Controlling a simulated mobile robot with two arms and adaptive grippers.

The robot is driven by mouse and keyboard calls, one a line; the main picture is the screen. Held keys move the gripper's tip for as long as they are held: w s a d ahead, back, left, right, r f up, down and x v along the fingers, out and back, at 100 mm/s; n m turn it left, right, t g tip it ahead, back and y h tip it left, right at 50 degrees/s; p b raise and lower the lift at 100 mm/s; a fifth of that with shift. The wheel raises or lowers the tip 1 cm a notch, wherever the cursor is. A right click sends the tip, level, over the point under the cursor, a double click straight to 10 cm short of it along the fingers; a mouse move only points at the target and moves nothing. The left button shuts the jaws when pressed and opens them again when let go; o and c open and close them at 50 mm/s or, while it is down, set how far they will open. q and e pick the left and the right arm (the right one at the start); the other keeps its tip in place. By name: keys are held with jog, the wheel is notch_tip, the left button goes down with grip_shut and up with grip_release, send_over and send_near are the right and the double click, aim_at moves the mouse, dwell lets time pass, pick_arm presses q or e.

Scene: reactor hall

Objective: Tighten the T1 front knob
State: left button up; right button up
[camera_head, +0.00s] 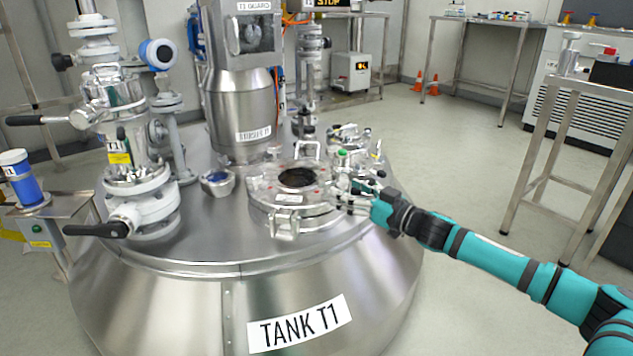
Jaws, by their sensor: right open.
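The steel tank T1 carries a "TANK T1" label (300,324) on its front wall. On its domed top is a round flanged hatch (262,196) with a dark round opening or glass (297,178) in the middle. A metal clamp-like fitting (285,224) sits at the hatch's front edge; I take it to be the front knob, but it is too small to be sure. My right gripper (346,190), on a teal arm from the right, is open at the hatch's right edge, to the right of the front fitting. Contact cannot be told. My left gripper is out of view.
White valves with black handles (98,230) crowd the tank's left side. A steel column (243,110) rises behind the hatch. A small fitting with a green cap (342,154) is close behind my right gripper. A steel table frame (560,150) stands at right; open floor lies between.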

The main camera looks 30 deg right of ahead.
jog(key=shift+b+x, duration=0.6)
jog(key=shift+x, duration=4.7)
jog(key=shift+w, duration=0.1)
jog(key=c, duration=1.3)
jog(key=shift+a, duration=0.1)
grip_shut()
jog(key=shift+f, duration=0.15)
